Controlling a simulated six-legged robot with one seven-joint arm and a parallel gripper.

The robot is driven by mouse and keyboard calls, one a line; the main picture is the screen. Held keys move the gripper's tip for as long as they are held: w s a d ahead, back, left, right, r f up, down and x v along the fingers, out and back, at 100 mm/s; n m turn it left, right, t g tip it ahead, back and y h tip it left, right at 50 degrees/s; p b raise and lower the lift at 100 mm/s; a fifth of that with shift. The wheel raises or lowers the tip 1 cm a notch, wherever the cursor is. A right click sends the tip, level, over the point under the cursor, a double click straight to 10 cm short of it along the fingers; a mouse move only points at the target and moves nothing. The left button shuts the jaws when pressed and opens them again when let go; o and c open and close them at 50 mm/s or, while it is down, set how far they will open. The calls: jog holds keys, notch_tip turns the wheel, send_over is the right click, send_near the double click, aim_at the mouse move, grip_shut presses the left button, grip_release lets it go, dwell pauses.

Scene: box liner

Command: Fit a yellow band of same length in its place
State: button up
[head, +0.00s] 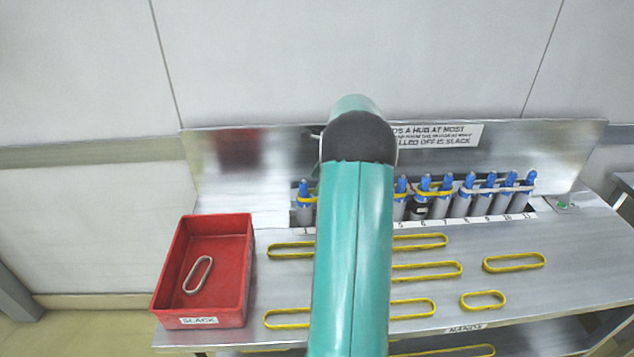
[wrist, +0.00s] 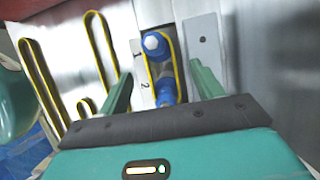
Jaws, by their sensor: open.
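In the wrist view my gripper (wrist: 161,72) is open, one finger on each side of the blue-topped hubs (wrist: 155,44) by marks 1 and 2. A yellow band (wrist: 179,62) runs along both sides of these hubs and appears to loop them. It lies between my fingers; I see no grip on it. In the head view my arm hides my gripper and the hubs left of middle. Loose yellow bands of different lengths lie on the bench, such as a long one (head: 455,265), a medium one (head: 514,268) and a short one (head: 482,307).
The red SLACK bin (head: 243,265) at the left holds one pale band (head: 190,275). The hub row continues right with yellow and pale bands on it (head: 470,191). A metal back panel (head: 560,150) with a sign (head: 450,134) stands behind.

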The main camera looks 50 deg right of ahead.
jog(key=v, duration=1.2)
jog(key=shift+r, duration=0.3)
jog(key=shift+s, duration=0.1)
jog(key=w+a+r+n+h, duration=0.1)
jog(key=w+a+r+n, duration=0.2)
jog(key=a, duration=0.6)
jog(key=a+r+n, duration=0.3)
jog(key=a+n, duration=0.2)
jog(key=a, duration=0.4)
jog(key=w+a+r+n+h, duration=0.1)
jog(key=w+a+r+n, duration=0.15)
jog(key=a, duration=0.65)
jog(key=s+a+f+n, duration=0.1)
jog(key=s+a+n, duration=0.4)
jog(key=a, duration=0.3)
jog(key=s+a+f+n+t, duration=0.1)
jog(key=s+a+f+n, duration=0.1)
jog(key=s+a+n, duration=0.3)
jog(key=s+a+f+n+t+h, duration=0.1)
jog(key=s+a+n, duration=0.4)
jog(key=a, duration=0.7)
jog(key=shift+s+f+n, duration=0.2)
jog(key=shift+f+n, duration=0.25)
jog(key=shift+n, duration=0.7)
